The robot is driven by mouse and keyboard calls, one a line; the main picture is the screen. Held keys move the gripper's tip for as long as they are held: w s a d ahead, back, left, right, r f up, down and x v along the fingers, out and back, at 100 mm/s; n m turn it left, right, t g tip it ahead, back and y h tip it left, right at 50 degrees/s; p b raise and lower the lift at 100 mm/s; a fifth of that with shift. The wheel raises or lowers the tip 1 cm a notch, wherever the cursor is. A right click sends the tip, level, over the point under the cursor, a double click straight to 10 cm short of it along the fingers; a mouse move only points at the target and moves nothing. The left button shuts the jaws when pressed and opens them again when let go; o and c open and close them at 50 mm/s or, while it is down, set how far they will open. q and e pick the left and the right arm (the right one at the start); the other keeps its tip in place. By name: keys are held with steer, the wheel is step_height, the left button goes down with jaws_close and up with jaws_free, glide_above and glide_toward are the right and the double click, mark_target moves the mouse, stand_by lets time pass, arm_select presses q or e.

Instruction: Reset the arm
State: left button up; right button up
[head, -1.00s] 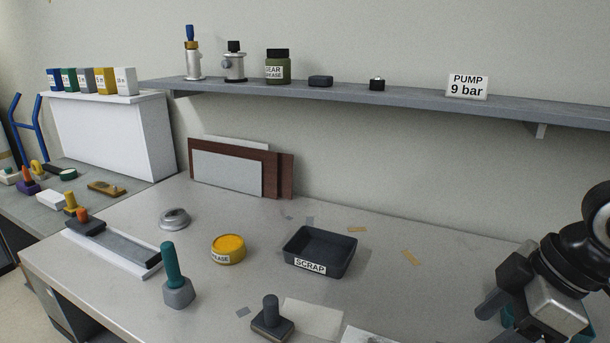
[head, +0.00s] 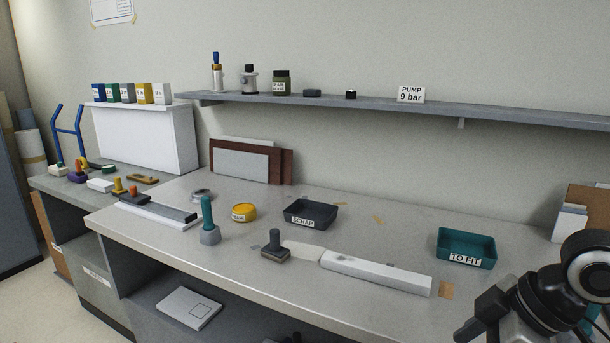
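My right gripper (head: 478,318) shows at the lower right corner of the head view, on a black and silver arm. It is above or in front of the worktop's right part, and I see nothing held in it. Its fingertips are dark and overlap in this view, so I cannot tell whether they are open. My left arm and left gripper are not in view.
The worktop (head: 330,282) holds a teal TO FIT tray (head: 466,242), a dark SCRAP tray (head: 311,214), a yellow grease tin (head: 243,212), a teal-handled tamper (head: 207,222) and a long white block (head: 375,272). A grey shelf (head: 400,108) runs along the wall.

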steer(key=w+a+f+m+t+y, duration=0.1)
steer(key=w+a+f+m+t, duration=0.1)
steer(key=a+f, duration=0.35)
steer(key=w+a+f+m+t+y, duration=0.1)
steer(key=a+f+m+t, duration=0.15)
steer(key=f, duration=0.65)
steer(key=s+a+f+m+t+h, duration=0.2)
steer(key=s+f+m+h, duration=0.1)
steer(key=s+f, duration=0.7)
steer(key=shift+f+m+h, duration=0.3)
steer(key=shift+f+m, duration=0.2)
steer(key=shift+m, duration=0.15)
